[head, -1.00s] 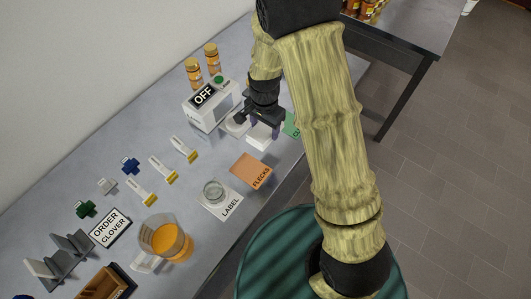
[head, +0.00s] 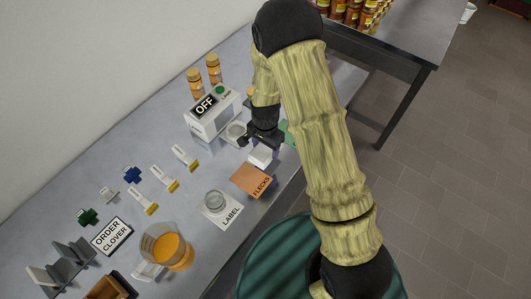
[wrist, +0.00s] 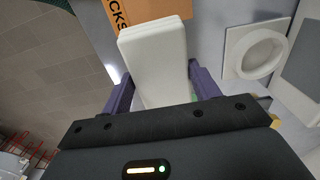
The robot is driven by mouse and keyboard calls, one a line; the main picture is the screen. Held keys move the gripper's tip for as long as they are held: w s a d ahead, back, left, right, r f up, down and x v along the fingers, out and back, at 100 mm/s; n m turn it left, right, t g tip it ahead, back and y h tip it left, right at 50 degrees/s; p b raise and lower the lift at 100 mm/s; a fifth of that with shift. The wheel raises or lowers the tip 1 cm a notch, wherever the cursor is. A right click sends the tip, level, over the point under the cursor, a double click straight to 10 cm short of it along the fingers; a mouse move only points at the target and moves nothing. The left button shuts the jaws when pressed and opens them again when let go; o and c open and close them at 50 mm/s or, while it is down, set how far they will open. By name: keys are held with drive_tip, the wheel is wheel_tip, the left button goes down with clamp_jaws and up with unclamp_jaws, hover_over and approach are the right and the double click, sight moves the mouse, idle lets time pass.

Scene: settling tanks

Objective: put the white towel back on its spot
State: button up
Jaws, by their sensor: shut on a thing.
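The white towel (wrist: 157,62) is a folded white block between my gripper's two purple fingers in the wrist view. In the head view the towel (head: 262,156) shows just below my gripper (head: 264,140), near the orange FLECKS card. My gripper (wrist: 158,88) is shut on the towel. The towel's far end reaches over the edge of the FLECKS card in the wrist view. I cannot tell how high it is above the table.
The orange FLECKS card (head: 253,181) lies near the table's front edge. A LABEL card (head: 224,212) with a glass dish is beside it. A white device with an OFF sign (head: 206,112) stands behind. A green card (head: 287,132) is partly hidden by my arm.

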sight(265, 155)
drive_tip(key=shift+f+p, duration=0.6)
drive_tip(key=shift+f, duration=1.45)
drive_tip(key=shift+f+b, duration=0.3)
drive_tip(key=shift+f, duration=0.05)
drive_tip(key=shift+f, duration=0.1)
drive_tip(key=o, duration=1.2)
